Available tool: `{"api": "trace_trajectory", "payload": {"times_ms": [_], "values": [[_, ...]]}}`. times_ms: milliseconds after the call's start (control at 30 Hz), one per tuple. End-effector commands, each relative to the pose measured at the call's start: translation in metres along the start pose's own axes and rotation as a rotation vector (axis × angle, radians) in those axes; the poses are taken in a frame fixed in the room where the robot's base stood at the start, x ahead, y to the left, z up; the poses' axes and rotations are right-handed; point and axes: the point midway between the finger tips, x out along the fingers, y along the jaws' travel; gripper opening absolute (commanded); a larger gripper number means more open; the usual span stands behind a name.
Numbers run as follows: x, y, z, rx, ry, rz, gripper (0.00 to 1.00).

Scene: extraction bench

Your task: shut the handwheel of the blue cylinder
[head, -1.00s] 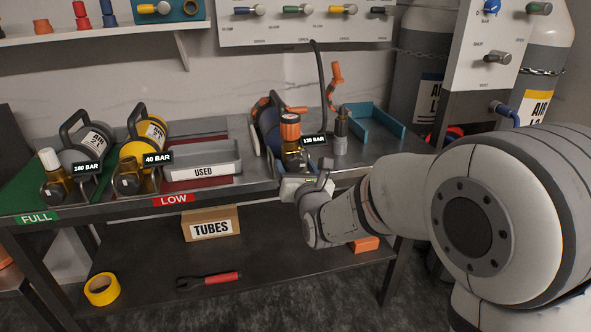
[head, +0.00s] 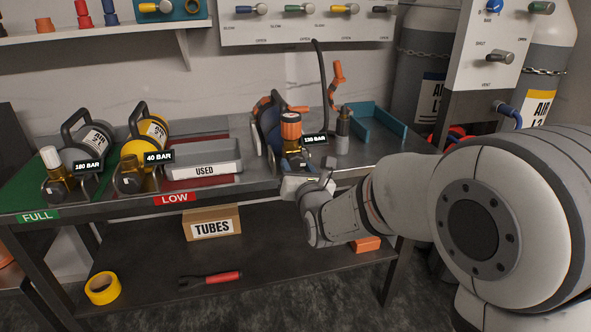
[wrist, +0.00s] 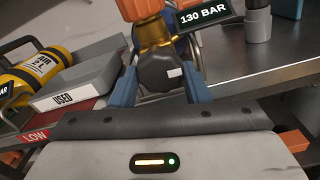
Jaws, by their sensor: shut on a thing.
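The blue cylinder (head: 268,125) lies on the bench in the head view, with an orange-topped brass valve (head: 291,127) at its near end and a tag reading 130 BAR (head: 315,139). In the wrist view its dark handwheel (wrist: 157,71) with a small white mark faces me, below the brass fitting (wrist: 155,31). My gripper (wrist: 160,84) has a blue finger on each side of the handwheel and is shut on it. In the head view my gripper (head: 295,173) is at the bench's front edge, and the handwheel is largely hidden there.
A grey cylinder (head: 92,137) tagged 180 BAR and a yellow cylinder (head: 151,130) tagged 40 BAR lie to the left. The USED tray (head: 204,170) stands between them and the blue cylinder. A teal holder (head: 377,128) and a grey upright fitting (head: 342,140) stand to the right.

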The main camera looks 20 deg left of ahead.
Motion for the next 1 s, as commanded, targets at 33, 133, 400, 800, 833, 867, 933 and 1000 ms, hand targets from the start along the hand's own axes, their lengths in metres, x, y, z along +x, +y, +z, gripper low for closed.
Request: {"api": "trace_trajectory", "payload": {"times_ms": [33, 133, 400, 800, 833, 867, 933, 1000], "values": [[-0.0003, -0.0011, -0.002, 0.022, 0.0, -0.001, 0.2], [-0.0005, -0.0013, -0.0024, 0.079, -0.001, -0.001, 0.2], [-0.0005, -0.0013, -0.003, 0.309, -0.002, -0.002, 0.2], [-0.0005, -0.0006, -0.0021, 0.691, -0.003, -0.003, 0.2], [-0.0005, -0.0006, -0.0022, 0.72, -0.003, -0.003, 0.2], [-0.0005, -0.0006, -0.0023, 0.749, -0.002, -0.004, 0.2], [-0.0005, -0.0004, -0.0019, 0.815, -0.003, -0.003, 0.2], [-0.0005, -0.0001, -0.0013, 0.881, -0.003, -0.003, 0.2]]}}
